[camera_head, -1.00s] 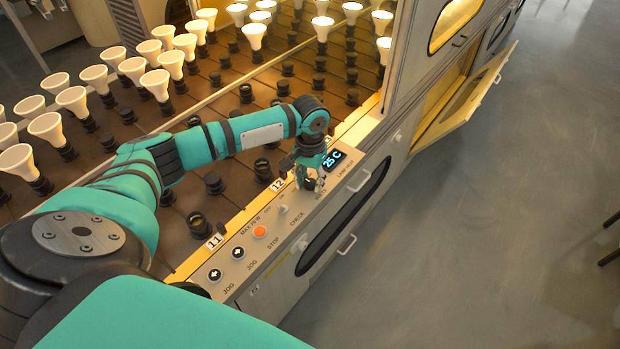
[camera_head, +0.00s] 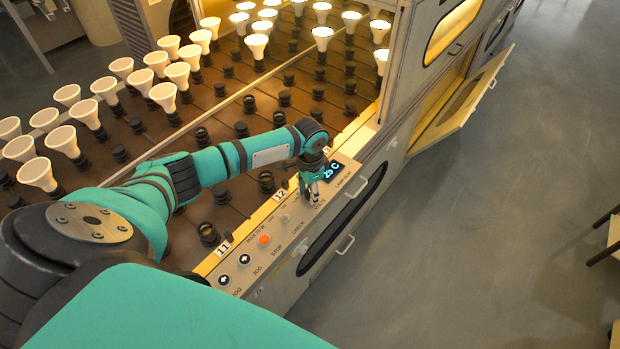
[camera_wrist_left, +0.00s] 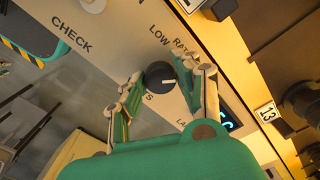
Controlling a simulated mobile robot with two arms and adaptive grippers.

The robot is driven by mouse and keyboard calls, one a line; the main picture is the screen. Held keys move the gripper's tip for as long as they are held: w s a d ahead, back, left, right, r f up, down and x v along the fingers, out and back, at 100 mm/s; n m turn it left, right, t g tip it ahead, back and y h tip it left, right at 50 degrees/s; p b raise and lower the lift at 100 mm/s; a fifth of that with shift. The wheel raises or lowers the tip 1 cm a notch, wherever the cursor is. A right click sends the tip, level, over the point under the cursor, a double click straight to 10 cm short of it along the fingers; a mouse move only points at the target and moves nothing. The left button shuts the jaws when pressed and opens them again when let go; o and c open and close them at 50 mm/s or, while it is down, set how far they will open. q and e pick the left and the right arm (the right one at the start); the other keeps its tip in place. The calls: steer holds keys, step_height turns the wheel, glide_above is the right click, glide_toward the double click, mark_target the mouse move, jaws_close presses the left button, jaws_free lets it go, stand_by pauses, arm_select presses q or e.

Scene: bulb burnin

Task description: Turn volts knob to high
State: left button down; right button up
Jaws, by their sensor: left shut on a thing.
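The volts knob (camera_wrist_left: 160,76) is a small round black knob with a white pointer mark, on the pale control panel (camera_wrist_left: 95,22). In the left wrist view the mark points right, and the words LOW and RATED are printed beside the knob. My left gripper (camera_wrist_left: 158,74) is shut on the knob, one finger on each side. In the head view my left gripper (camera_head: 311,196) is down at the panel beside the lit display, and its fingers hide the knob there. A HIGH label is not readable. My right gripper is not in view.
The lit display (camera_head: 333,170) is just beyond the gripper. An orange stop button (camera_head: 264,240) and a black jog button (camera_head: 245,259) lie nearer on the panel. Rows of sockets and bulbs (camera_head: 163,95) stand at left. An open cabinet door (camera_head: 478,90) sticks out at right.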

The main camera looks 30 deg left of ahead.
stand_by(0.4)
arm_select(q)
steer(key=c, duration=0.9)
jaws_free()
steer(key=shift+c, duration=0.2)
steer(key=shift+r, duration=0.15)
step_height(320, 180, up, 12)
